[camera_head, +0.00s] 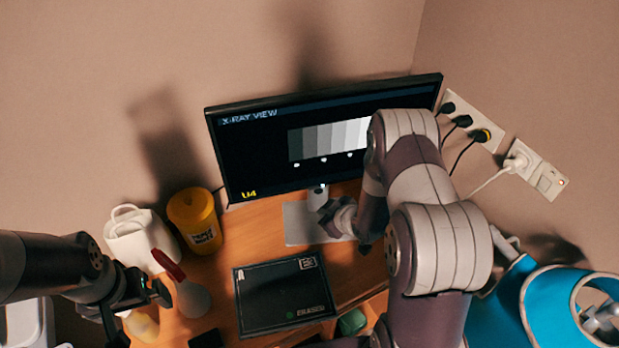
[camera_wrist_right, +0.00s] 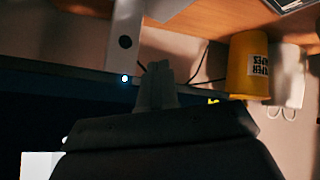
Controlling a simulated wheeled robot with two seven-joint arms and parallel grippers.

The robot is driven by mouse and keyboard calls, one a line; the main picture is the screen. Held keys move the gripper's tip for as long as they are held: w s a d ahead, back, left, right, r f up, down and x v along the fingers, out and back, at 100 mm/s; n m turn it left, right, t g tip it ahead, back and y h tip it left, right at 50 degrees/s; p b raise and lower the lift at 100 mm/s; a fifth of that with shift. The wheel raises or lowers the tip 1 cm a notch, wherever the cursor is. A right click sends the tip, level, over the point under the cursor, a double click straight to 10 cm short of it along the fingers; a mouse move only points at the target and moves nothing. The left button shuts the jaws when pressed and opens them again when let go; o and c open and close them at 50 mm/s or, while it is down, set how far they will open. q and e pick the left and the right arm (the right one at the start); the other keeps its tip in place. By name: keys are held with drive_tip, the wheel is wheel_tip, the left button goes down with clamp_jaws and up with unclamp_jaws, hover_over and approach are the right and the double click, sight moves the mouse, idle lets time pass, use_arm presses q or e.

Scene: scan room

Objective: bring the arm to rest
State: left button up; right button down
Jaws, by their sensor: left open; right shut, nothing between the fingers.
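My right arm reaches up in front of the monitor (camera_head: 258,150) and folds down. Its gripper (camera_head: 328,216) is small in the head view, close to the monitor's lower edge and above the grey stand base (camera_head: 298,232). In the right wrist view my right gripper (camera_wrist_right: 160,75) is shut and empty, with the dark screen (camera_wrist_right: 30,120) behind it. Whether it touches the monitor I cannot tell. My left gripper (camera_head: 138,292) is open at the lower left, near a red-and-grey bulb-shaped item (camera_head: 192,297); no object shows between its fingers.
A black flat panel (camera_head: 283,294) lies in the middle. Wall sockets with plugs (camera_head: 470,122) and a blue curved item (camera_head: 548,305) are at right. Little desk is bare.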

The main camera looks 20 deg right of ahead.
drive_tip(key=s+d+f+m+g+h, duration=0.2)
drive_tip(key=s+m+g, duration=0.25)
drive_tip(key=s, duration=0.45)
drive_tip(key=s+a+r+m+g+b, duration=0.1)
drive_tip(key=s+a+r+b, duration=0.1)
drive_tip(key=s+a+r, duration=0.2)
drive_tip(key=s+a+r+g+b, duration=0.2)
drive_tip(key=s+a+r, duration=0.2)
drive_tip(key=r, duration=0.7)
drive_tip(key=shift+s+m, duration=0.35)
drive_tip(key=shift+s, duration=0.15)
drive_tip(key=shift+w+d, duration=0.1)
drive_tip(key=shift+w, duration=0.05)
